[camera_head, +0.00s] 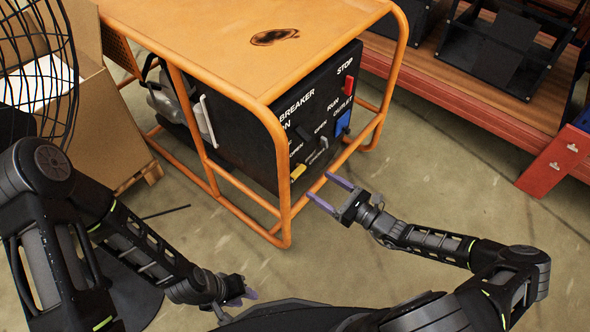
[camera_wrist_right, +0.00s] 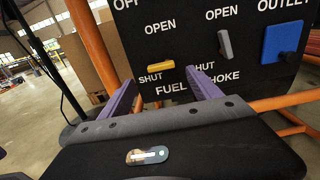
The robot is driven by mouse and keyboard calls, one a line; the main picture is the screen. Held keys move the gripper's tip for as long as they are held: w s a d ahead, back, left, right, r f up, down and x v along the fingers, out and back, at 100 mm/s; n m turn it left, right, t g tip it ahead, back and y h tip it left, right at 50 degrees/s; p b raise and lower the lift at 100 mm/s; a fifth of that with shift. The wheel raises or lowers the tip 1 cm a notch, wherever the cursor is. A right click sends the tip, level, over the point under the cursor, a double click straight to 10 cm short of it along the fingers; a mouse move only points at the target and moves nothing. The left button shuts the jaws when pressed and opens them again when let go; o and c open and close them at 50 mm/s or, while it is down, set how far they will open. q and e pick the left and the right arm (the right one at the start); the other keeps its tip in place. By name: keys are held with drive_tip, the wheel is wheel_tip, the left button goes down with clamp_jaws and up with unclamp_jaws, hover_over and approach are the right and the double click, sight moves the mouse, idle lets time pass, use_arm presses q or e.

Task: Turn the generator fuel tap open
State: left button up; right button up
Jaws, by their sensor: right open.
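The orange-framed generator (camera_head: 235,45) stands with its black control panel (camera_wrist_right: 140,25) facing my right gripper. The fuel tap is a yellow lever (camera_head: 298,172) low on the panel. It also shows in the right wrist view (camera_wrist_right: 160,66), lying nearly level, with OPEN printed above it and SHUT below its left end. My right gripper (camera_head: 331,193) is open and empty, apart from the panel. In the right wrist view its purple fingers (camera_wrist_right: 160,82) point at the panel, to either side of the lever and short of it. My left gripper (camera_head: 240,293) hangs low, away from the generator; its jaw opening is unclear.
The grey choke lever (camera_wrist_right: 225,43) and the blue outlet (camera_wrist_right: 283,42) are to the right of the tap. The generator's orange tubes run around the panel. A cardboard box (camera_head: 115,130) stands at left, a shelf (camera_head: 490,105) at right. Floor (camera_head: 430,185) before the shelf is clear.

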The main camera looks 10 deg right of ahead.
sight(301, 172)
drive_tip(key=shift+d+r, duration=0.1)
drive_tip(key=shift+d, duration=0.05)
drive_tip(key=b+x, duration=0.1)
drive_tip(key=x, duration=0.7)
drive_tip(key=shift+c, duration=0.3)
drive_tip(key=c, duration=1.3)
